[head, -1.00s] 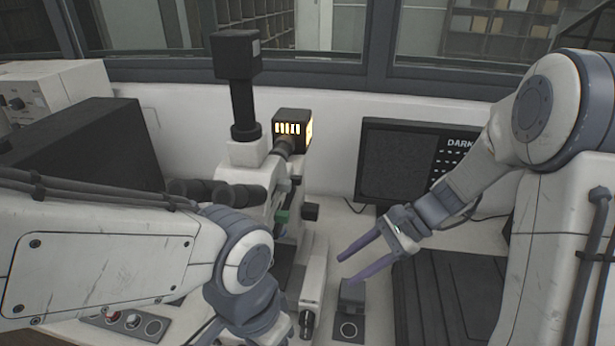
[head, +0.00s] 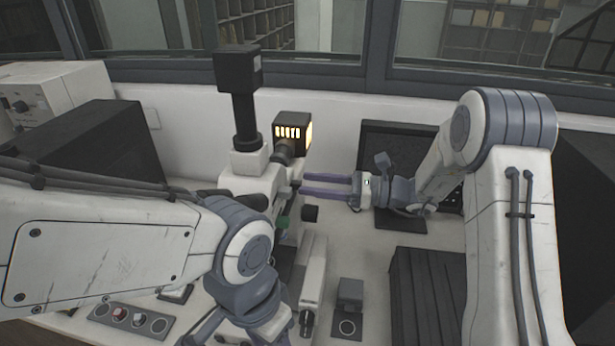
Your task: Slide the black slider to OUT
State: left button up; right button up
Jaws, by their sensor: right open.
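A white microscope (head: 254,183) with a black camera tube on top and a lit lamp housing (head: 292,131) stands left of centre. Small dark parts stick out of its right side, among them a black block (head: 310,213); I cannot tell for sure which is the black slider. My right gripper (head: 305,185) is open and points left, with its purple fingertips close to the microscope's right side, just above the black block. I cannot tell whether they touch it. My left gripper (head: 250,325) hangs low at the front; its fingers are mostly hidden or cut off.
A dark monitor (head: 387,147) stands behind my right gripper. A ribbed black box (head: 428,290) and a small grey device (head: 350,292) are on the white bench to the right. A grey panel with round buttons (head: 130,318) lies front left. A large black box (head: 95,145) stands left.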

jog(key=shift+w+a, duration=0.15)
jog(key=shift+a, duration=0.6)
grip_shut()
dwell(0.9)
